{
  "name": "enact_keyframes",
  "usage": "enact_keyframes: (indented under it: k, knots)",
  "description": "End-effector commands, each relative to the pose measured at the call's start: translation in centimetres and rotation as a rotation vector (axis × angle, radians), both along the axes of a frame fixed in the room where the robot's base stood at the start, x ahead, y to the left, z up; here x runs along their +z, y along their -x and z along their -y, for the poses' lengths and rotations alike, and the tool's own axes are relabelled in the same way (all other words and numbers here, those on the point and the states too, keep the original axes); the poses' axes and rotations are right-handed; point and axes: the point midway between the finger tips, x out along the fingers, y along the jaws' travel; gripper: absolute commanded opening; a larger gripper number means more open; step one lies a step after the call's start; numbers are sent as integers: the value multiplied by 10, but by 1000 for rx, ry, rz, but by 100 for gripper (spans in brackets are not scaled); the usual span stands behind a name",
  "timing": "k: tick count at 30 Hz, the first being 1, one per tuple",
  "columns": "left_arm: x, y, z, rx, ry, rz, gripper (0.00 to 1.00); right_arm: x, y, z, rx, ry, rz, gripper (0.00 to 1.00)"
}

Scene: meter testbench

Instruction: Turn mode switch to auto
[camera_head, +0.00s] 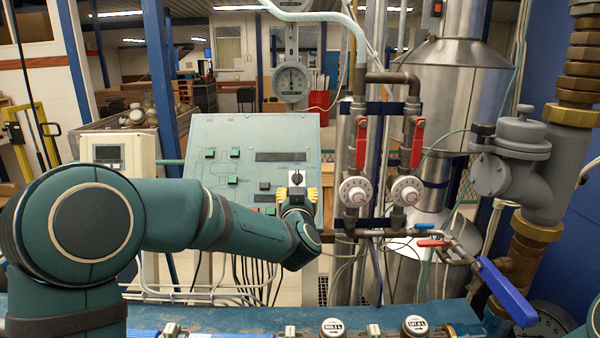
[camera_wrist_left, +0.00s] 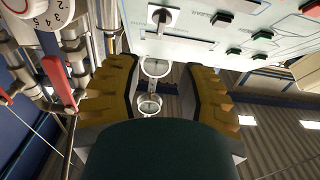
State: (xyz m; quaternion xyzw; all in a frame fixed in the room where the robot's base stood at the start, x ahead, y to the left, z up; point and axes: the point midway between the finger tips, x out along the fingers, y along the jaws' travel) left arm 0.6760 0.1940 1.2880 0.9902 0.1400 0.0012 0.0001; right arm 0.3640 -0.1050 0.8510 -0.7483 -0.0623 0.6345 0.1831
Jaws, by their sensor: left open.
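The mode switch (camera_head: 296,178) is a dark knob on a pale square plate, on the sloped grey-green control panel (camera_head: 225,135). It also shows at the top of the left wrist view (camera_wrist_left: 161,18), as a knob with a pale plate. My left gripper (camera_head: 297,192) has yellow fingers and is just below the switch in the head view. In the left wrist view the gripper (camera_wrist_left: 160,82) is open, with nothing between its fingers; the switch lies beyond the fingertips. Whether a finger touches the panel cannot be told. My right gripper is not in view.
Several green and red buttons and a dark display (camera_head: 284,156) are near the switch. To the right are red-handled valves (camera_head: 362,143), white dials (camera_head: 355,191) and steel pipes. A blue bench (camera_head: 300,318) with meters runs along the front.

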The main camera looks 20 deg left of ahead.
Motion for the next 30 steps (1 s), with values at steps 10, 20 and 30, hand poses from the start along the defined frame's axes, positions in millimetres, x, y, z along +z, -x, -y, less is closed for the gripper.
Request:
enact_keyframes:
  k: [10,20,30]
  knots:
    - [-1,-65,-20,2,0,-1,40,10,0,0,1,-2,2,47]
    - [-1,-108,-31,-1,1,-2,40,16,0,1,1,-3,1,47]
    - [-1,-117,-34,-1,0,-1,40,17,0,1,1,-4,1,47]
